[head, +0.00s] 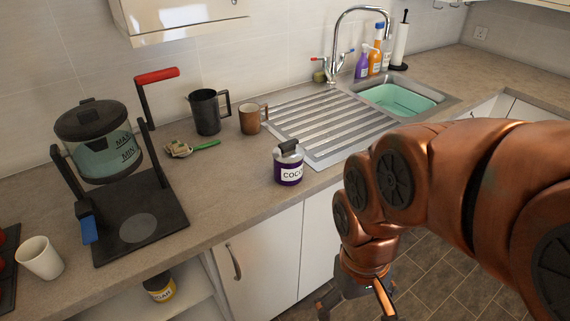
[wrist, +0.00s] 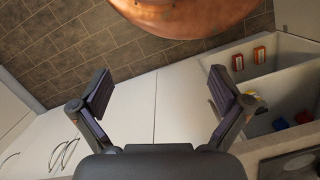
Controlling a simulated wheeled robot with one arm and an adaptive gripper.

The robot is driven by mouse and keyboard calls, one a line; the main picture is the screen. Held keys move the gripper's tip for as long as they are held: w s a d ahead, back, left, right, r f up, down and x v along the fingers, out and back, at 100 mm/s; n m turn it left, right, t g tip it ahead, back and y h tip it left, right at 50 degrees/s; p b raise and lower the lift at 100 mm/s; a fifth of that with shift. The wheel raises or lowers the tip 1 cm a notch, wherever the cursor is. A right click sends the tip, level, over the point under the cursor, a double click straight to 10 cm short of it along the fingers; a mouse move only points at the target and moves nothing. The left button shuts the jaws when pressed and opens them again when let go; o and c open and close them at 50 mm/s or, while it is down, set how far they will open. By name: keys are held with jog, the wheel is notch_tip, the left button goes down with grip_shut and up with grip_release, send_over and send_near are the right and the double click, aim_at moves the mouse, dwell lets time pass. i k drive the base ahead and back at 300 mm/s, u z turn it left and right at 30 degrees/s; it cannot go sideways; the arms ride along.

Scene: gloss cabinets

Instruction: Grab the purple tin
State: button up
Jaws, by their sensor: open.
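The purple tin (head: 288,168) stands upright on the counter, left of the sink's drainboard. It has a white label reading "COCO…" and a grey lid with a dark top. My gripper (head: 355,305) is low at the bottom of the head view, in front of the cabinets and below the counter edge, well apart from the tin. In the wrist view my gripper (wrist: 160,95) is open, with nothing between its fingers. The tin does not show in the wrist view.
A brown mug (head: 252,120), a dark mug (head: 208,112) and a green-handled item (head: 190,148) lie behind and left of the tin. A blender-like appliance (head: 95,145) stands farther left. The sink (head: 400,98) is at right. Counter directly left of the tin is clear.

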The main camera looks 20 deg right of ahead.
aim_at(285, 175)
jog(key=u, duration=2.55)
jog(key=k, duration=0.85)
jog(key=z, duration=0.15)
